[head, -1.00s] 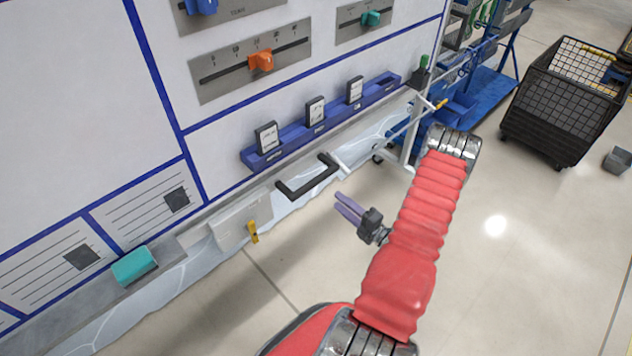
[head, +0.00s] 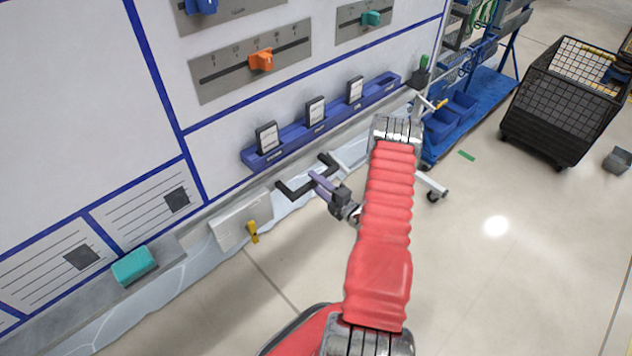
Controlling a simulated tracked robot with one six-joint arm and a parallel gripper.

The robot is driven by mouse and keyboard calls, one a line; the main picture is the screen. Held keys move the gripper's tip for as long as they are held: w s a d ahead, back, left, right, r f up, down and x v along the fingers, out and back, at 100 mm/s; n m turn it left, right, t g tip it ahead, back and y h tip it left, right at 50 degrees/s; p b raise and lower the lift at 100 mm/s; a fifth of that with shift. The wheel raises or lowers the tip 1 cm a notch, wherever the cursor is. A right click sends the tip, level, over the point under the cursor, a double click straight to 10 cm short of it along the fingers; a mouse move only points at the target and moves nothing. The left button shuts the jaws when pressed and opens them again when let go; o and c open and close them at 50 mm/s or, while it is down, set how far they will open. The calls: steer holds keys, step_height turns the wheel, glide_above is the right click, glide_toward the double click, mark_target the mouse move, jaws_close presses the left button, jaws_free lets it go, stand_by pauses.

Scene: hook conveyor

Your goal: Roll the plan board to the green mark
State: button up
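The plan board (head: 85,75) is a large white board with blue lines that fills the left of the head view. A black bar handle (head: 295,192) sticks out from its lower edge. My gripper (head: 318,181) has purple fingers, and their tips overlap the handle's bar in the picture. Whether the fingers are around the bar or just beside it, and open or shut, I cannot tell. A small green mark (head: 466,155) lies on the floor to the right of my arm. A castor foot (head: 432,188) shows beyond my arm.
A blue rack (head: 480,100) stands just past the board's far end. A black mesh cart (head: 565,105) is at the upper right. A yellow lever (head: 253,232) sits low on the board.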

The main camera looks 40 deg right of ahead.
steer(key=shift+w, duration=0.25)
steer(key=shift+c, duration=0.5)
jaws_close()
steer(key=shift+s+d, duration=0.1)
steer(key=shift+d, duration=0.05)
steer(key=shift+f, duration=0.1)
